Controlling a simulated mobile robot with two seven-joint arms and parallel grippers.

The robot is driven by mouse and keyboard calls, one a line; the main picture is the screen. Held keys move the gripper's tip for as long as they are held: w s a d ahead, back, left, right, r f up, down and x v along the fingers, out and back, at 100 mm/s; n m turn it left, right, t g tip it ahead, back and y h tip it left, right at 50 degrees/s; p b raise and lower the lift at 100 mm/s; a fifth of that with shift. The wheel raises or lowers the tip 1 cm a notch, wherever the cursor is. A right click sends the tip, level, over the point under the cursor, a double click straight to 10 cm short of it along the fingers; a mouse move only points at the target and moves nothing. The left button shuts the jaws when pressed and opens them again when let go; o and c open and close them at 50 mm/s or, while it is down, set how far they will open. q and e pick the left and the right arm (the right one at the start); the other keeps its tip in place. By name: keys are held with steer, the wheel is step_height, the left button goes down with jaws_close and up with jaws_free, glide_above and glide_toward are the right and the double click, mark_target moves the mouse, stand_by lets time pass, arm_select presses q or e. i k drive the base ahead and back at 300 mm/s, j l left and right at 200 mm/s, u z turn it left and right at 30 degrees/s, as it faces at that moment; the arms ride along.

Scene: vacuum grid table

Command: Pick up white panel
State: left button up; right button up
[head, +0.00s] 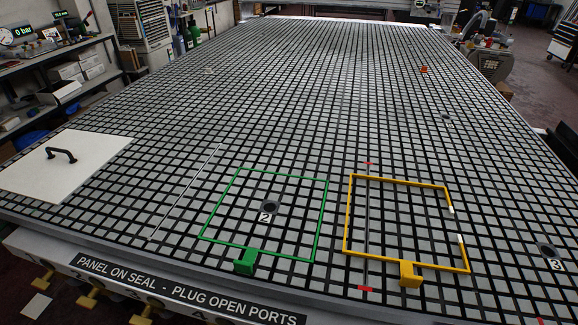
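The white panel (75,172) lies flat on the left front part of the vacuum grid table. A black arched handle (61,154) stands on top of it, left of its middle. The panel's left end runs close to the left edge of the view. Neither of my grippers shows in the head view.
The grid table (300,100) is wide and mostly clear. A green frame (323,215) surrounds port 2 (270,208). A yellow frame (348,215) with a gap on its right side lies beside it. Port 3 (547,251) is at right. Shelves (60,70) stand beyond the left edge.

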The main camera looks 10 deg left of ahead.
mark_target(52, 172)
steer(key=u, duration=2.25)
steer(key=i+j+u, duration=0.15)
steer(key=u, duration=0.3)
steer(key=i+u, duration=0.45)
steer(key=i, duration=2.85)
steer(key=i+z, duration=0.1)
steer(key=i, duration=0.6)
steer(key=i+j+z, duration=0.15)
steer(key=i, duration=0.5)
